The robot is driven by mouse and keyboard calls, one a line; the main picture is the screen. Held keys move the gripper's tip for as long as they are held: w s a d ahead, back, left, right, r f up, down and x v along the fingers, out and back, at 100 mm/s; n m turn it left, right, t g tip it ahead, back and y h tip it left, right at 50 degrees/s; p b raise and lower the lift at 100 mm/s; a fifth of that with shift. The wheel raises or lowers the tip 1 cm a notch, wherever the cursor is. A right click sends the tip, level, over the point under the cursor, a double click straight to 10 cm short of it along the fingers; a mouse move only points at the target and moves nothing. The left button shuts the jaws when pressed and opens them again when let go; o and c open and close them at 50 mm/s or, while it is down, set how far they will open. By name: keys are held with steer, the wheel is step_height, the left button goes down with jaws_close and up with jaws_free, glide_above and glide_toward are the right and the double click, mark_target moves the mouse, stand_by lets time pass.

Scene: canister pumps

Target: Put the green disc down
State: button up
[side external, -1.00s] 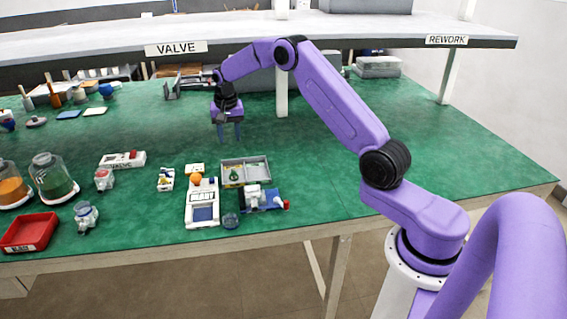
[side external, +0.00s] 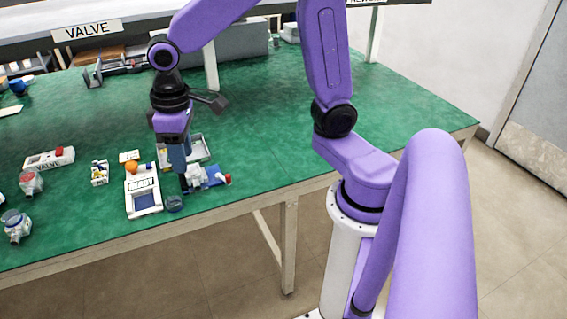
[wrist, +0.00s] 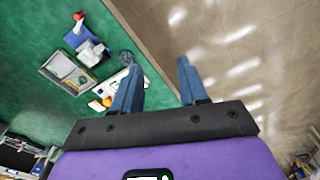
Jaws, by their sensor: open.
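My gripper (side external: 181,172) is open, its two blue fingers pointing down in front of the grey tray (side external: 205,151). In the wrist view the fingers (wrist: 160,64) are apart with nothing between them, and floor shows beyond the gap. The grey tray (wrist: 45,70) lies to the left of the fingers there, with small items inside. I cannot make out a green disc clearly in either current view; my gripper hides part of the tray in the side view.
A white READY device (side external: 143,200) with an orange knob and a blue fixture with a red end (side external: 214,177) stand near the gripper. The green tabletop at right (side external: 330,95) is clear.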

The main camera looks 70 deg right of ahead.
steer(key=s+d+n, duration=0.2)
steer(key=s+n, duration=0.2)
steer(key=s, duration=0.5)
steer(key=s+d+f+n, duration=0.1)
steer(key=s+d+n, duration=0.1)
steer(key=s, duration=0.8)
steer(key=shift+s+d+f+n, duration=0.15)
steer(key=shift+s+d+n, duration=0.2)
steer(key=shift+n, duration=0.55)
